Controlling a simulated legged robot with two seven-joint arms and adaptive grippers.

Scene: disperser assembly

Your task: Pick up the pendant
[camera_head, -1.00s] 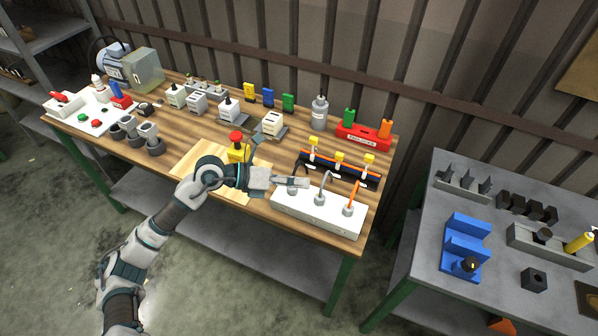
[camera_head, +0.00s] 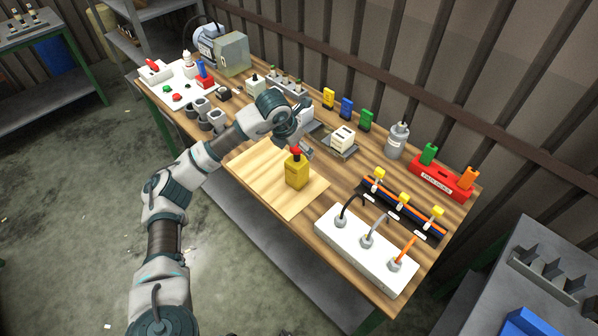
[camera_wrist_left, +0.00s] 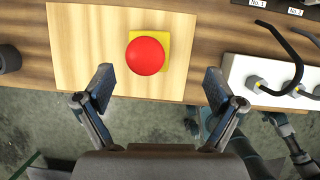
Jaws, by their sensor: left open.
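The pendant (camera_head: 297,172) is a yellow box with a red round button on top. It stands upright on a pale wooden board (camera_head: 262,185) on the workbench. In the left wrist view the pendant (camera_wrist_left: 148,54) is seen from above, its red button covering most of the yellow body. My left gripper (camera_head: 300,143) is open and points down at the top of the pendant. In the wrist view the left gripper's two fingers (camera_wrist_left: 158,88) are spread wide, with the pendant just beyond the tips and a little left of centre.
A white block (camera_head: 366,250) with black, grey and orange cables stands to the right of the board. Grey sockets (camera_head: 207,115) stand to the left, a white module (camera_head: 342,138) behind. The board around the pendant is clear.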

